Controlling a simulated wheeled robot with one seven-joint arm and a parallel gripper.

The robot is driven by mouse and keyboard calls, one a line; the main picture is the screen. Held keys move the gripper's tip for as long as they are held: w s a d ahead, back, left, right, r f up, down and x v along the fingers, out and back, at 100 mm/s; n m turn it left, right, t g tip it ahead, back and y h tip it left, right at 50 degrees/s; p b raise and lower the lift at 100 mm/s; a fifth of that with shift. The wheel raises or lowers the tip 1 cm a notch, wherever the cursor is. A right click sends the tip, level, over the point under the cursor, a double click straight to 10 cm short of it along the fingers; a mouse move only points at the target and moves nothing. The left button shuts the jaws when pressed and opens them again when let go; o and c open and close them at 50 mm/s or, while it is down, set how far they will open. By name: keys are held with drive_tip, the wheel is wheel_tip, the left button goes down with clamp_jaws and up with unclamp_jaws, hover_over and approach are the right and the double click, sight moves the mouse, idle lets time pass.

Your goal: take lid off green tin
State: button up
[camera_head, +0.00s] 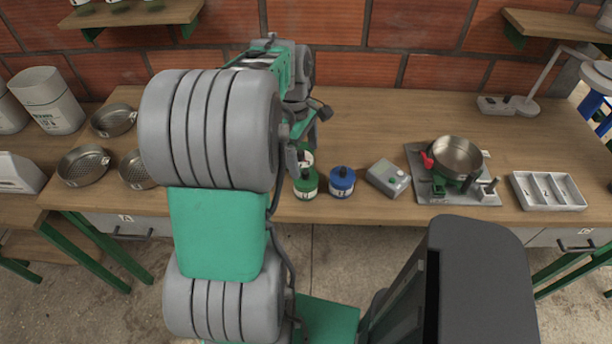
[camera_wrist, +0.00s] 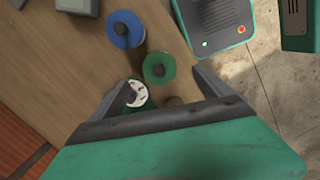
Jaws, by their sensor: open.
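The green tin (camera_head: 306,183), with a green lid and a small knob, stands upright on the wooden bench near its front edge. In the wrist view I see the green lid (camera_wrist: 159,67) from above. My gripper (camera_wrist: 162,78) is open, with the lid showing between its finger ends; I cannot tell the height gap. In the head view my arm hides most of the gripper. A white-faced, green-edged thing (camera_wrist: 138,94) lies beside the left finger, partly hidden. I cannot tell what it is.
A blue-lidded tin (camera_head: 342,182) stands close to the right of the green tin. Further right are a grey box (camera_head: 388,178), a metal pot (camera_head: 458,157) on a stand and a compartment tray (camera_head: 548,191). Metal bowls (camera_head: 84,165) stand left. The bench behind is clear.

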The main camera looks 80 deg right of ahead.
sight(306, 171)
drive_tip(key=f, duration=0.7)
drive_tip(key=shift+s+d+p, duration=0.1)
drive_tip(key=shift+s+p, duration=0.15)
drive_tip(key=shift+p, duration=0.15)
drive_tip(key=c, duration=1.4)
drive_tip(key=shift+r, duration=0.1)
